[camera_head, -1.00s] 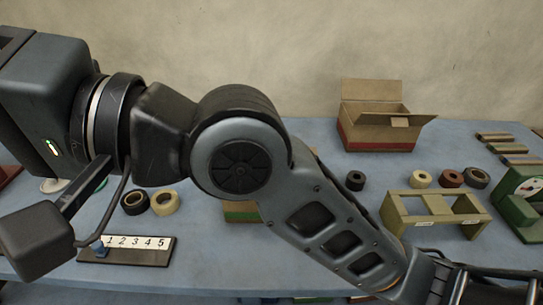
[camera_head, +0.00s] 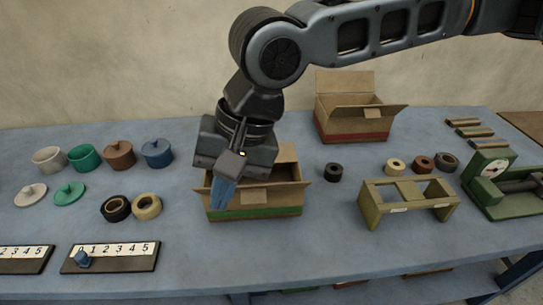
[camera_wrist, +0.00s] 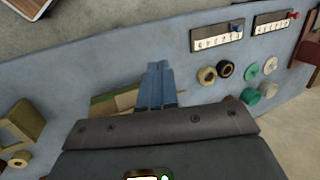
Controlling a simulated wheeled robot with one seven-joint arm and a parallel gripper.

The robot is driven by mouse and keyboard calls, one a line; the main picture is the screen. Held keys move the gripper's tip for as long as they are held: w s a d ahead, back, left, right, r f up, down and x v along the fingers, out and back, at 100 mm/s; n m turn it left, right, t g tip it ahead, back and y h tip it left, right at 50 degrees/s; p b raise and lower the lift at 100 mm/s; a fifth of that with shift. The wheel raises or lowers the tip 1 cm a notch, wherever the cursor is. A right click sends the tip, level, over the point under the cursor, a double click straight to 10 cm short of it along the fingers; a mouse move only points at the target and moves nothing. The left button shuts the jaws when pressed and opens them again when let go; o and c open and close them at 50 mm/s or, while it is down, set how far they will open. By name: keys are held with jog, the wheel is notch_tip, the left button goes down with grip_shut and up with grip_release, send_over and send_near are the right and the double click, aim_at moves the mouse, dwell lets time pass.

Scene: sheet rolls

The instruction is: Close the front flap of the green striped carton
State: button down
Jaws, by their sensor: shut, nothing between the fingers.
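The green striped carton (camera_head: 270,212) stands on the blue table in the middle of the head view, its green stripe low on the front. Its top is open. The back flap (camera_head: 288,153) stands up behind my wrist, and a flap with a paler patch (camera_head: 254,196) shows at the front. My gripper (camera_head: 221,205) points down at the carton's front left, its blue fingers shut and empty, overlapping the front wall in view. I cannot tell whether they touch it. In the wrist view, part of the carton (camera_wrist: 112,103) shows left of the fingers (camera_wrist: 158,68). My wrist hides the carton's left side.
A red striped carton (camera_head: 352,137) stands open behind, to the right. A numbered slider board (camera_head: 112,257) lies front left. An olive stand (camera_head: 408,203) is to the right.

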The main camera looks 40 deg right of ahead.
jog(key=s+d+m+g+h, duration=0.1)
jog(key=d+m+h, duration=0.25)
jog(key=d, duration=0.95)
notch_tip(320, 180, down, 10)
jog(key=b, duration=0.9)
dwell(0.7)
jog(key=w+d+r+p, duration=0.1)
jog(key=w+d+p, duration=0.4)
jog(key=w, duration=0.5)
jog(key=shift+w+d, duration=0.35)
jog(key=shift+d, duration=0.25)
dwell(0.9)
jog(key=shift+r, duration=0.1)
dwell(0.6)
notch_tip(320, 180, up, 9)
jog(key=p, duration=0.8)
jog(key=shift+p, duration=0.3)
